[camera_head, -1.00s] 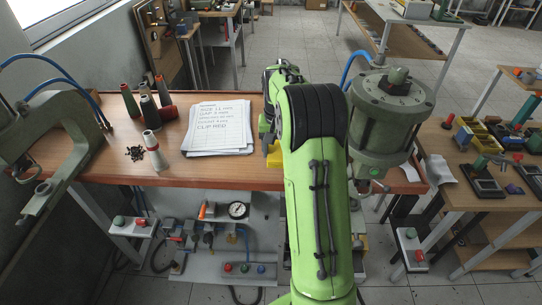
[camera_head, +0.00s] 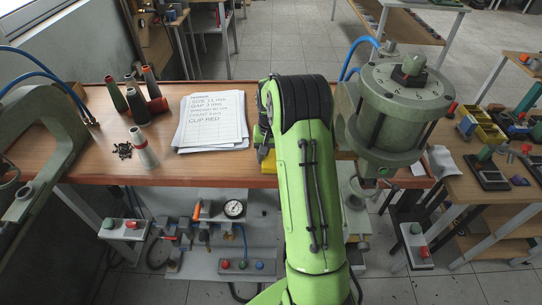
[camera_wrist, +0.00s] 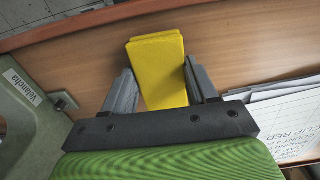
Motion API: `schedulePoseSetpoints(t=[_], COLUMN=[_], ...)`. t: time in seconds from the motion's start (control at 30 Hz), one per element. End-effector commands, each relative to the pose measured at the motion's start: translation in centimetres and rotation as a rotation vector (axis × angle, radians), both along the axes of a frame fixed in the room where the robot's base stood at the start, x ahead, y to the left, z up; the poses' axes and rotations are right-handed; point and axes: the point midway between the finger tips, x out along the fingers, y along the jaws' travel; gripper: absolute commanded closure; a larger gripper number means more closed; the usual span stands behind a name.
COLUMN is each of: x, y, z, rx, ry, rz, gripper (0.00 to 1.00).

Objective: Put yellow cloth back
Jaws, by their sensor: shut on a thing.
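The yellow cloth (camera_wrist: 160,68) is a thick folded block between the fingers of my gripper (camera_wrist: 160,82) in the wrist view. The fingers are shut on its two sides. Behind it is the brown wooden bench top (camera_wrist: 240,50); I cannot tell whether the cloth touches it. In the head view a small part of the yellow cloth (camera_head: 268,161) shows at the bench's front edge, left of my green arm. My arm hides most of my gripper there.
Paper sheets (camera_head: 213,122) lie left of my gripper. A green press (camera_head: 398,105) stands close to the right of my arm. A panel with a gauge (camera_head: 234,208) is below. A second table (camera_head: 485,200) stands at the right.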

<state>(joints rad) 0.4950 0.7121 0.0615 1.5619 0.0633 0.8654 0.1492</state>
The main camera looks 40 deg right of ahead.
Motion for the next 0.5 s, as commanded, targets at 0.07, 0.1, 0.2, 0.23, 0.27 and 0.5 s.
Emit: schedulePoseSetpoints(t=[0.07, 0.1, 0.2, 0.23, 0.27, 0.5], x=[0.01, 0.01, 0.00, 0.00, 0.00, 0.00], y=[-0.01, -0.01, 0.00, 0.00, 0.00, 0.00], z=[-0.02, -0.18, -0.31, -0.29, -0.28, -0.25], rx=[0.000, 0.000, 0.000, 0.000, 0.000, 0.000], ry=[0.000, 0.000, 0.000, 0.000, 0.000, 0.000], rz=[0.000, 0.000, 0.000, 0.000, 0.000, 0.000], gripper=[0.71, 0.71, 0.36, 0.32, 0.27, 0.17])
